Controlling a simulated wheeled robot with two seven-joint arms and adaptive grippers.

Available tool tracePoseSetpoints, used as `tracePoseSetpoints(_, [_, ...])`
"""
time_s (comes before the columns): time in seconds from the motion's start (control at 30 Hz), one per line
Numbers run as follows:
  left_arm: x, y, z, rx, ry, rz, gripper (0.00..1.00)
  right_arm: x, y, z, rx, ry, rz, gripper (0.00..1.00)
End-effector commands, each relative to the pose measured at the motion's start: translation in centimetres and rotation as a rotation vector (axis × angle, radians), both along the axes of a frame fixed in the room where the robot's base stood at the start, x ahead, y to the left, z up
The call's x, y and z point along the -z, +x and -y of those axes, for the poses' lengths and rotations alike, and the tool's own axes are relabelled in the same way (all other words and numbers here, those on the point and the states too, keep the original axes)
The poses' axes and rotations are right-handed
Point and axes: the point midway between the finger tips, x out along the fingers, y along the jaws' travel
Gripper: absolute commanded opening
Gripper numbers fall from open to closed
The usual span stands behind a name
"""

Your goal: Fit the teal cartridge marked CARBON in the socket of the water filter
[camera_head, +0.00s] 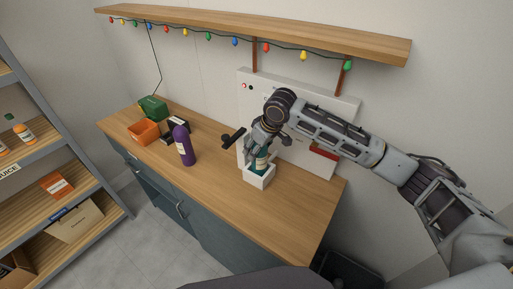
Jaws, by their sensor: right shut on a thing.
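The water filter is a white panel (246,84) at the wall behind the counter, largely covered by my right arm. A white open-topped holder (258,181) stands at its front, on the counter. A teal cartridge (261,163) is upright at the holder's opening, its lower end hidden by the holder's wall. I cannot tell how deep it sits, and no marking is readable. My right gripper (263,150) comes from above and is shut on the cartridge's upper part. My left gripper is not in view.
A purple bottle (184,146), an orange bin (144,132) and a green box (153,107) stand on the counter (218,196) to the left. A black T-shaped handle (232,138) sticks out beside the holder. A shelf (260,29) with coloured lights hangs above. The counter's front is clear.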

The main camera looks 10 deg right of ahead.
Motion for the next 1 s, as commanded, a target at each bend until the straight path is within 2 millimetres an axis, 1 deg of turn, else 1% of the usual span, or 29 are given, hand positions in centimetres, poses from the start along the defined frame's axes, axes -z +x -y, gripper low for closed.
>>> tracePoseSetpoints(0.27, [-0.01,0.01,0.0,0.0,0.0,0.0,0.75,-0.09,0.02,-0.03,0.0,0.001,0.002,0.0])
tracePoseSetpoints(0.3, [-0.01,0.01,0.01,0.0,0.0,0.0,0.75,-0.09,0.02,-0.03,0.0,0.001,0.002,0.53])
tracePoseSetpoints(0.47, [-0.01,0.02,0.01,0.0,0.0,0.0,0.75,-0.07,0.02,-0.02,0.0,0.001,0.001,0.74])
tracePoseSetpoints(0.5, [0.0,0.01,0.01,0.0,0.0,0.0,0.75,-0.05,0.01,-0.02,0.0,0.001,0.001,0.76])
tracePoseSetpoints(0.83, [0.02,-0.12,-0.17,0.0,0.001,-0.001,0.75,0.01,-0.04,0.02,0.0,0.0,-0.001,0.76])
tracePoseSetpoints(1.0, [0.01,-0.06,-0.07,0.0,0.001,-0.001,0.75,-0.55,-0.18,0.15,0.001,0.001,-0.001,0.76])
